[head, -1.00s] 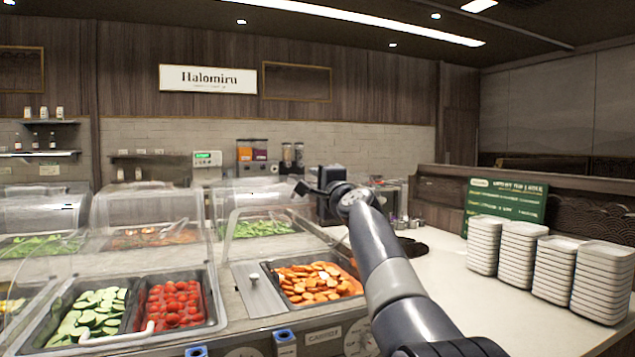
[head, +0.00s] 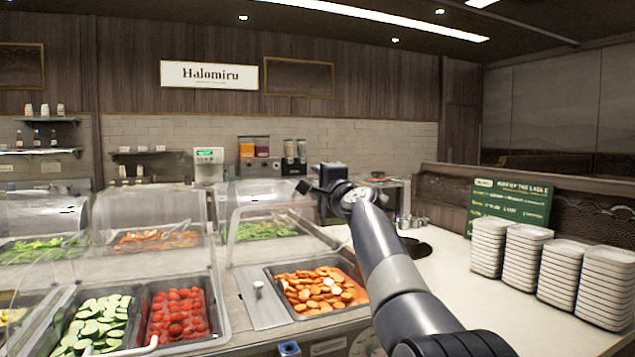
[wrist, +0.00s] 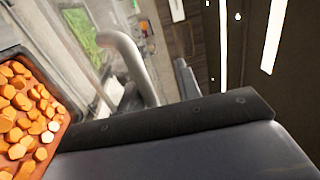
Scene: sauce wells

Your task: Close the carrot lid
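Sliced orange carrots (head: 318,288) fill an uncovered metal well at the front of the counter. They also show at the left edge of the wrist view (wrist: 22,112). A flat metal panel with a small knob (head: 262,308) lies left of the well. A clear raised cover (head: 258,200) stands behind the carrots; I cannot tell whether it is the carrot lid. A pale curved handle (wrist: 132,58) shows close up in the wrist view.
Cucumber (head: 95,325) and tomato (head: 177,315) wells lie left of the carrots under a tilted clear cover. Stacks of white plates (head: 540,270) and a green sign (head: 510,203) stand on the right.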

